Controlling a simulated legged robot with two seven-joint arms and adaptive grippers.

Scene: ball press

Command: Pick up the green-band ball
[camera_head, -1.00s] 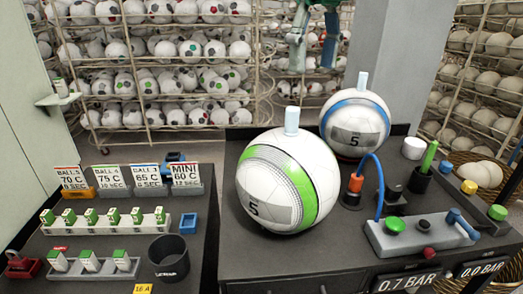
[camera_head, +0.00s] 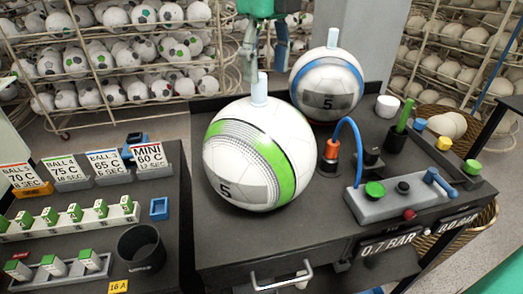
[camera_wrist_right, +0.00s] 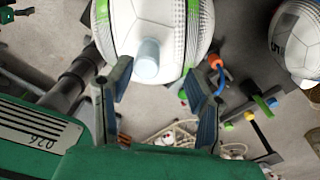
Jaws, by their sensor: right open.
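The green-band ball (camera_head: 235,165), white with a green stripe, stands on the dark bench in the head view. A pale cylindrical knob (camera_head: 259,90) sticks up from its top. My right gripper (camera_head: 266,76) is at the top of the head view, behind and above the ball. In the right wrist view its two fingers (camera_wrist_right: 158,80) are spread and empty, with the ball (camera_wrist_right: 125,25) and its knob (camera_wrist_right: 147,62) just beyond and between the tips. I cannot tell contact, and none is evident. My left gripper is not in view.
A blue-band ball (camera_head: 326,88) with a similar knob stands behind right. A grey control box (camera_head: 405,200) with a blue hose is at the right. Card holders and a black cup (camera_head: 140,248) are on the left bench. Ball racks stand behind.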

